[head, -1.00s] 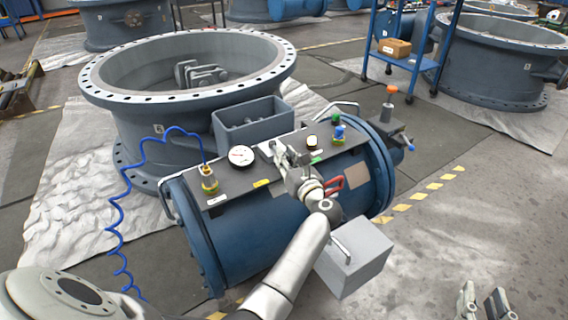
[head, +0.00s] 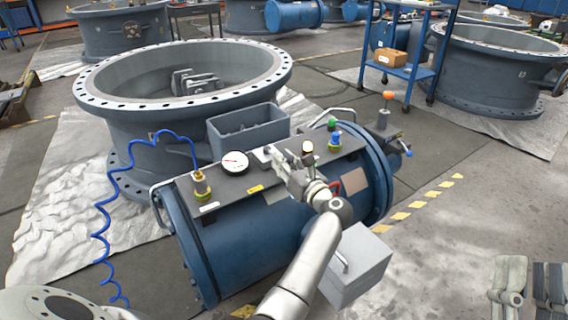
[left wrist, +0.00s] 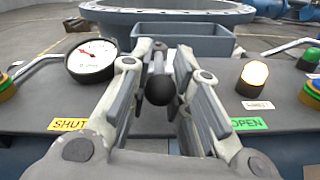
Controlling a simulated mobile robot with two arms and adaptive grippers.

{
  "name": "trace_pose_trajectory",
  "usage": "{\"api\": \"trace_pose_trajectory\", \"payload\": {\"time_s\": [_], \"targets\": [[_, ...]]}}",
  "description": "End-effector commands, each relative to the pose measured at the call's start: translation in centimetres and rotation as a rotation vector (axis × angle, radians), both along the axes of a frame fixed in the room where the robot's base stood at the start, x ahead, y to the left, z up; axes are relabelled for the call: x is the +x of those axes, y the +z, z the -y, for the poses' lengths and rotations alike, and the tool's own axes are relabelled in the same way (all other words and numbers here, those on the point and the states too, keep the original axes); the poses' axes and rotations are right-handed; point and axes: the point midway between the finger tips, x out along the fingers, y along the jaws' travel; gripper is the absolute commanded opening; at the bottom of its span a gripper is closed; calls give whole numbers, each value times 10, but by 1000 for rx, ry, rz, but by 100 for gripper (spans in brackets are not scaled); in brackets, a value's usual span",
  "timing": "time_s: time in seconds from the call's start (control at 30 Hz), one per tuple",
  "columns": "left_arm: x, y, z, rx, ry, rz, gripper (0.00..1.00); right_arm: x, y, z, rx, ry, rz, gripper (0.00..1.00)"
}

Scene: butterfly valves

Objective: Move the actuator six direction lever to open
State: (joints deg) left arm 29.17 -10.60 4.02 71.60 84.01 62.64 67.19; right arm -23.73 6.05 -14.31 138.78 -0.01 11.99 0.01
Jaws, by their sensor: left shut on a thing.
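The blue cylindrical actuator (head: 262,238) lies on its side with a dark control panel (head: 225,188) on top. Its direction lever ends in a black ball knob (left wrist: 159,90), seen between my left fingers in the left wrist view. My left gripper (head: 292,166) is closed around the lever. The lever stands about midway between the yellow SHUT label (left wrist: 69,124) on the left and the green OPEN label (left wrist: 248,124) on the right. In the head view my gripper hides the lever and the OPEN label. My right gripper (head: 530,290), at the bottom right, is open and empty.
A pressure gauge (head: 234,162) and a yellow fitting with a coiled blue hose (head: 108,212) are left of my left gripper. A lit button (left wrist: 254,74) and green button (left wrist: 309,60) are on the right. A grey tray (head: 247,133) stands behind the panel.

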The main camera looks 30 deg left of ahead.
Motion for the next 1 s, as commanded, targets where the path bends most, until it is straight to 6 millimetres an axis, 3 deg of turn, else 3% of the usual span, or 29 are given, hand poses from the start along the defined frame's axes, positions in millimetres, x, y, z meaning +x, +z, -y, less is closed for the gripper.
{"api": "trace_pose_trajectory", "payload": {"time_s": [0.27,0.3,0.37,0.77,1.0], "targets": [[0,-2,2,-3,-4,-4,0,0,0,0,0,0,-1,32],[0,-2,2,-3,-4,-4,23,0,0,0,0,0,-1,32],[0,-2,2,-3,-3,-4,31,0,0,0,0,0,-1,32],[-1,1,0,0,-10,-2,31,0,5,0,0,0,0,32],[-3,5,-2,3,-94,-4,31,0,31,0,0,0,-1,32]]}}
